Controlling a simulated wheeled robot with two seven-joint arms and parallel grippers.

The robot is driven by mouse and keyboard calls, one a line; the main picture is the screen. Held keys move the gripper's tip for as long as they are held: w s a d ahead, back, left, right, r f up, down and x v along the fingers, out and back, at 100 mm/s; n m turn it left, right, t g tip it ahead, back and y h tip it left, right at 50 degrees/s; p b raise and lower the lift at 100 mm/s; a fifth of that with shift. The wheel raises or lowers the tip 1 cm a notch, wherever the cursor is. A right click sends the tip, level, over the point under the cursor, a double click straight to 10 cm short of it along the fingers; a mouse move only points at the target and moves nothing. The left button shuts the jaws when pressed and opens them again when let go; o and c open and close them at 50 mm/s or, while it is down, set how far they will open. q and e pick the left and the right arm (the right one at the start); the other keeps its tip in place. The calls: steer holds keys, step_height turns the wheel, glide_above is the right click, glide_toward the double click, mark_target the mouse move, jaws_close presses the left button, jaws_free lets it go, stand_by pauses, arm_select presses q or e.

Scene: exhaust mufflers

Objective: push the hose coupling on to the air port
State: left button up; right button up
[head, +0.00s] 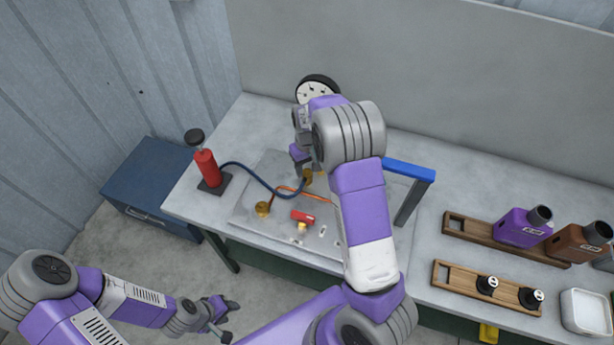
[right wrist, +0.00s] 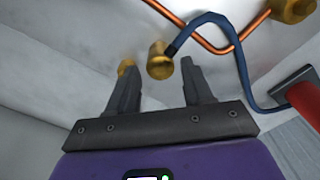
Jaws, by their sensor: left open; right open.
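The brass hose coupling (head: 308,176) is on the end of the dark blue hose (head: 262,184), over the grey plate. My right gripper (head: 302,163) is open right beside it. In the right wrist view the coupling (right wrist: 160,62) shows in the gap between the open fingertips (right wrist: 157,66), near the right finger; I cannot tell whether they touch. A second brass piece (right wrist: 126,66) peeks out behind the left fingertip, mostly hidden; it may be the air port. My left gripper (head: 216,315) is open and empty, low at the left, away from the bench.
The hose runs from a red pump (head: 207,167). The plate (head: 246,203) carries a brass fitting (head: 263,209), copper tubing and a red-handled valve (head: 302,216). A gauge (head: 316,90) stands behind, a blue-topped stand (head: 410,170) to the right. Bottles and racks fill the far right.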

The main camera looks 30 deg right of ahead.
mark_target(307, 172)
steer(key=f, duration=0.5)
steer(key=shift+w+f+b, duration=0.15)
steer(key=shift+w+b, duration=0.05)
steer(key=shift+b, duration=0.1)
steer(key=c, duration=0.7)
step_height(307, 172, up, 10)
steer(key=shift+r+p, duration=0.1)
steer(key=shift+p, duration=0.55)
